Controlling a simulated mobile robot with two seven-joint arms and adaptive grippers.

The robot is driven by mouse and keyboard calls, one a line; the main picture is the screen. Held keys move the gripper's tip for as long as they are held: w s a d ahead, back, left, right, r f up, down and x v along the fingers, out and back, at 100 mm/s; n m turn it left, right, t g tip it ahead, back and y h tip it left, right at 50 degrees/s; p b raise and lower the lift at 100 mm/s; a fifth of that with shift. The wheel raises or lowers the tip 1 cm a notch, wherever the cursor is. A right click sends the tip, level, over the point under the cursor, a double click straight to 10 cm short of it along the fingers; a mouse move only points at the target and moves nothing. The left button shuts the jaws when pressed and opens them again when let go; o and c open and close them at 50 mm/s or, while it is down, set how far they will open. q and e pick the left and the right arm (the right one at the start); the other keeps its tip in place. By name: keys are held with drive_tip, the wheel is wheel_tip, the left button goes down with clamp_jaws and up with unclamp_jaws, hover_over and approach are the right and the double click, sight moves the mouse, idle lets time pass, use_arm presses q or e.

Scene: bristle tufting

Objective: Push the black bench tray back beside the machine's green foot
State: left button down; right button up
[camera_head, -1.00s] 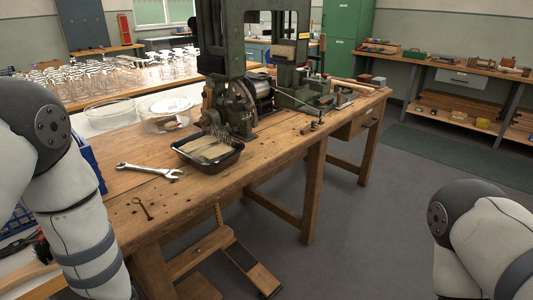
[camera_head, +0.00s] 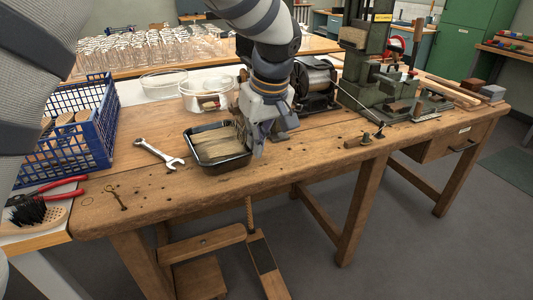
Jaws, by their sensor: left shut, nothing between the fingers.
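The black bench tray (camera_head: 224,165) lies on the wooden bench and holds pale, flat bristle-like material. My left gripper (camera_head: 258,152) is shut and empty, pointing down at the tray's right end. Whether it touches the tray's rim I cannot tell. The green machine (camera_head: 366,57) stands on the bench to the right and behind. My right gripper is not in view.
A wrench (camera_head: 160,154) and a small key-like tool (camera_head: 117,197) lie left of the tray. A blue crate (camera_head: 88,140) stands at the far left. Clear bowls (camera_head: 207,94) sit behind the tray. The bench front is mostly clear.

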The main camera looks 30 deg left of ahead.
use_arm(q)
drive_tip(key=w+a+f, duration=0.1)
drive_tip(key=f, duration=0.2)
drive_tip(key=a+f, duration=0.2)
drive_tip(key=f, duration=0.1)
drive_tip(key=w+a+f+b, duration=0.1)
drive_tip(key=a+f, duration=0.1)
drive_tip(key=f, duration=0.1)
drive_tip(key=shift+w+a+f, duration=0.15)
drive_tip(key=shift+w+f, duration=0.15)
drive_tip(key=shift+w, duration=0.05)
drive_tip(key=shift+w+a+r, duration=0.1)
drive_tip(key=shift+w+a, duration=0.1)
drive_tip(key=shift+a, duration=0.2)
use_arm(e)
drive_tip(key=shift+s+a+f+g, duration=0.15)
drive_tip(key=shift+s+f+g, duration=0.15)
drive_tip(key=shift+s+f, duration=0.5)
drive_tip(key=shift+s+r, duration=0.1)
